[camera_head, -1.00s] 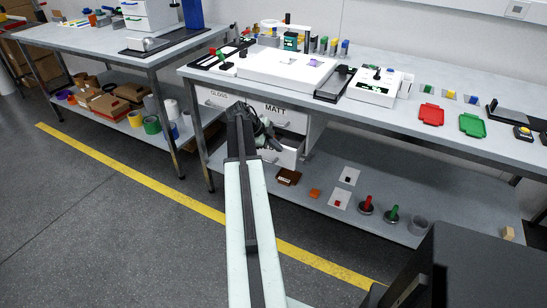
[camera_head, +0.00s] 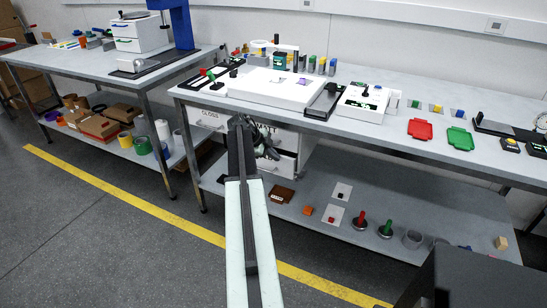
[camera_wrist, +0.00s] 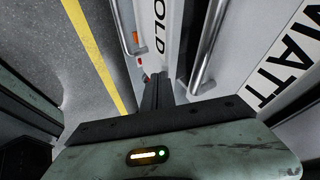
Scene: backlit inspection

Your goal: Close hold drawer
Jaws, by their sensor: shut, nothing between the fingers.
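The hold drawer (camera_head: 286,166) is the white lower drawer below the MATT drawer (camera_head: 284,138) in the cabinet under the right bench. It appears to stand out a little from the cabinet. In the wrist view its front (camera_wrist: 172,38) carries lettering of which "OLD" shows, with a metal bar handle (camera_wrist: 131,28) beside it. My gripper (camera_head: 268,150) is at the cabinet front, partly covering the drawers. In the wrist view my gripper (camera_wrist: 155,86) is shut and empty, its fingers in front of the hold drawer's face. I cannot tell whether they touch it.
The GLOSS drawer (camera_head: 208,118) is left of the MATT drawer. The bench's lower shelf (camera_head: 390,200) holds discs with red and green handles, cards and small blocks. A bench leg (camera_head: 190,155) stands left of the cabinet. The floor (camera_head: 110,250) in front is clear.

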